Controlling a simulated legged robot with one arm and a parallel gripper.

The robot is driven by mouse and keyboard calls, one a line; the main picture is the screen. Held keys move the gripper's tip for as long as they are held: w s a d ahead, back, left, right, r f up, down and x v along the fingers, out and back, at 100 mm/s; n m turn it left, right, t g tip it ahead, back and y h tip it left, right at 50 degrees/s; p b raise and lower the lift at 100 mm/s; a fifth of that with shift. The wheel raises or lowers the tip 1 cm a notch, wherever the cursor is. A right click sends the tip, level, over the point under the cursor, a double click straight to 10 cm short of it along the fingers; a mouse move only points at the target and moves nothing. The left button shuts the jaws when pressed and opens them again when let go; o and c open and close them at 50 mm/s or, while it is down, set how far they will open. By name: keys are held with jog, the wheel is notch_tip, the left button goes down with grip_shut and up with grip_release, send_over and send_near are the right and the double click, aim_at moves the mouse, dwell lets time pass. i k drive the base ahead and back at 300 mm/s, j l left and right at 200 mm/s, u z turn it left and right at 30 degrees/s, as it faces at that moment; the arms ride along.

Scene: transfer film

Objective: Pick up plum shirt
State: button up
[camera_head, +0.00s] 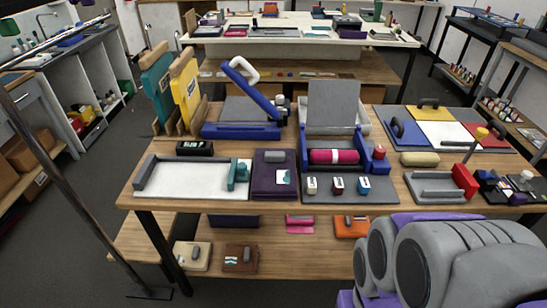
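A dark plum folded shirt (263,187) lies flat on the wooden table, left of its middle. A small grey object (275,156) and a white label (283,177) lie on it. It sits between a white pad (185,182) on the left and a dark grey board on the right. Only grey and purple links of my arm show at the lower right, well apart from the shirt. The fingers of my gripper are not visible.
Close to the shirt stand a teal block (237,175) and a black device (195,148). Behind it is a blue press with a raised lid (243,90). To the right, a pink roll (333,156) sits in a blue frame. Open floor (75,225) lies left of the table.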

aim_at(275, 176)
jog(key=j+z, duration=0.15)
jog(key=z, duration=0.6)
jog(key=j+z, duration=0.2)
jog(key=j, duration=0.25)
jog(key=k+j+z, duration=0.2)
jog(key=j, duration=0.2)
jog(key=j+z, duration=0.2)
jog(key=j, duration=0.2)
jog(key=k+j+z, duration=0.2)
jog(key=j, duration=0.2)
jog(key=j+z, duration=0.2)
jog(key=j, duration=0.2)
jog(key=k+j, duration=0.15)
jog(key=j, duration=0.15)
jog(key=k+j, duration=0.15)
jog(key=j, duration=0.2)
